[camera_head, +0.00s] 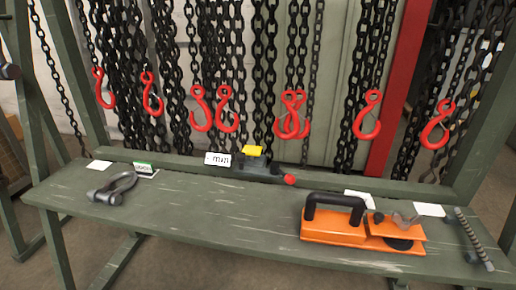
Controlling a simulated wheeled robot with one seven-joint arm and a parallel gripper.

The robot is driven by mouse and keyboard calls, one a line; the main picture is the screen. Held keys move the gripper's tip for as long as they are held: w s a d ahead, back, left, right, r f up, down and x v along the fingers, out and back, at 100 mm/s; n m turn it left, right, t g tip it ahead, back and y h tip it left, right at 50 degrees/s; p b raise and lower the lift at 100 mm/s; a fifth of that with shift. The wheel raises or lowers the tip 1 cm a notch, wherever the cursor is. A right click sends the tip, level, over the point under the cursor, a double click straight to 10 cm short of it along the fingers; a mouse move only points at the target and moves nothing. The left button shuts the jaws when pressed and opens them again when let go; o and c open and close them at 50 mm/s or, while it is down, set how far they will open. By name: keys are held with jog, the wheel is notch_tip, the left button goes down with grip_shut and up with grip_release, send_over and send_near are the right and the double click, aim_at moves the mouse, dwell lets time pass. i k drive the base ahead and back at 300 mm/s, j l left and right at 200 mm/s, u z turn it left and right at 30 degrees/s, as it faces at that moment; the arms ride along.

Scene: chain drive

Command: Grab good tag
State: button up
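A small white tag with a green band (145,168) is at the rear left of the green bench, just right of the grey shackle; its print is too small to read. Another white tag (218,159) with dark lettering is near the middle of the bench's rear edge, at the left end of a dark device. Plain white tags lie at the far left (99,165), behind the orange tool (360,194) and at the right (429,210). I cannot tell for certain which tag is the good tag. My gripper is not in view.
The green bench (220,205) holds a shackle (113,188), a dark device with yellow top and red knob (258,166), an orange tool with black handle (335,228) and a threaded rod (473,238). Chains with red hooks (368,116) hang behind. The bench's front middle is clear.

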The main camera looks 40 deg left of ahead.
aim_at(143, 169)
jog(key=u, duration=1.15)
